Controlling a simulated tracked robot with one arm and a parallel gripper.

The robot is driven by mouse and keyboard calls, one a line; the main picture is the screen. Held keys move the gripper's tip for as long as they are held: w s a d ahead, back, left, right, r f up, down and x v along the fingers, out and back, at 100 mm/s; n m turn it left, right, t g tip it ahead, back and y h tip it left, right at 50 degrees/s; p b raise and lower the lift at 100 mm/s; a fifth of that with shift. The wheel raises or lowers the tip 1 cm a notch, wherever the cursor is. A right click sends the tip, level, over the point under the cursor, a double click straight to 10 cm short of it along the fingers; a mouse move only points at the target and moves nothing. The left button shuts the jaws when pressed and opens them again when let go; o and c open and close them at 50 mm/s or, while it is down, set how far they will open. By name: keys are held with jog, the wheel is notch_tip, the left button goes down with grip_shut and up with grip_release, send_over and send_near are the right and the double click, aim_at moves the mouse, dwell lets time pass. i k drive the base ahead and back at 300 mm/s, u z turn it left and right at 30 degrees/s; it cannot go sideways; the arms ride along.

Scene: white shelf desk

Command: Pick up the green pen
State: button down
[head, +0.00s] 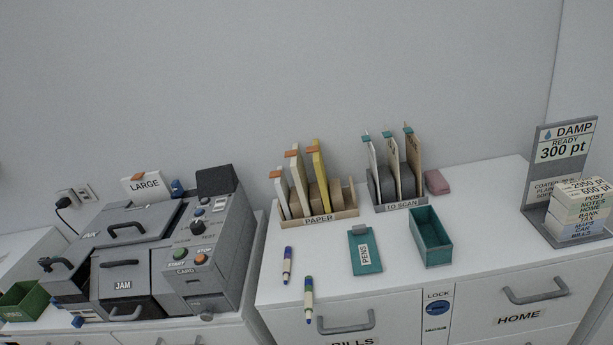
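A pen with a green end, a pale band and a blue tip (309,299) lies on the white desk top near its front edge, above the BILLS drawer. An open teal box (431,238) stands further right and looks empty. My gripper is not in view.
A PAPER rack (318,218) and a TO SCAN rack (401,207) stand behind the pens. A pink block (437,182) is beside them. A grey machine (190,250) stands left. A DAMP stand with stacked blocks (577,208) is right. Drawer handles (345,325) stick out in front.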

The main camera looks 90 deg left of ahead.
aim_at(308, 294)
jog(key=z, duration=0.1)
jog(key=k, duration=1)
jog(key=u, duration=0.45)
jog(key=i, duration=0.5)
